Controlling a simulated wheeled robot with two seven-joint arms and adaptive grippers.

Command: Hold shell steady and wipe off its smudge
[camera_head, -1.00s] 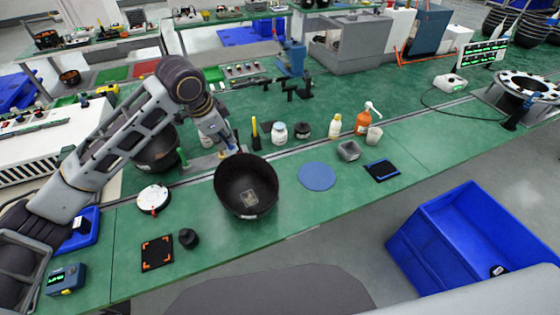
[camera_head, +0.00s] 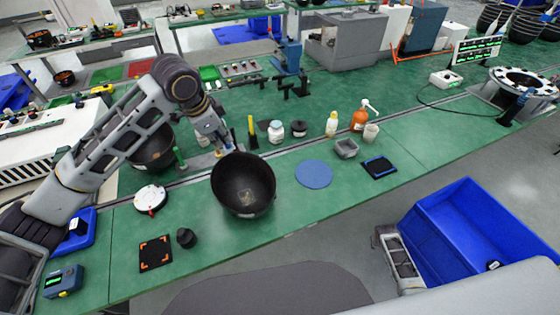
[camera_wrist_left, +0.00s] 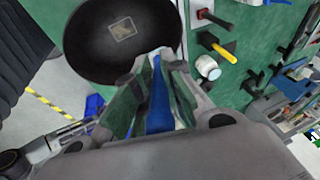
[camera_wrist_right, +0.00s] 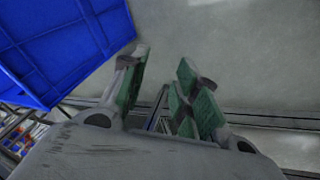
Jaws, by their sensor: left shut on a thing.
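The black bowl-like shell (camera_head: 243,172) sits on the green bench, its open side showing, with a pale squarish patch (camera_head: 245,196) inside. It also shows in the left wrist view (camera_wrist_left: 90,40). My right gripper (camera_wrist_right: 163,75) is open and empty over the grey floor, near a blue bin. Whether the patch is smudge or label is unclear.
A black knob (camera_head: 186,238) is front left. The blue bin (camera_head: 420,225) stands on the floor.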

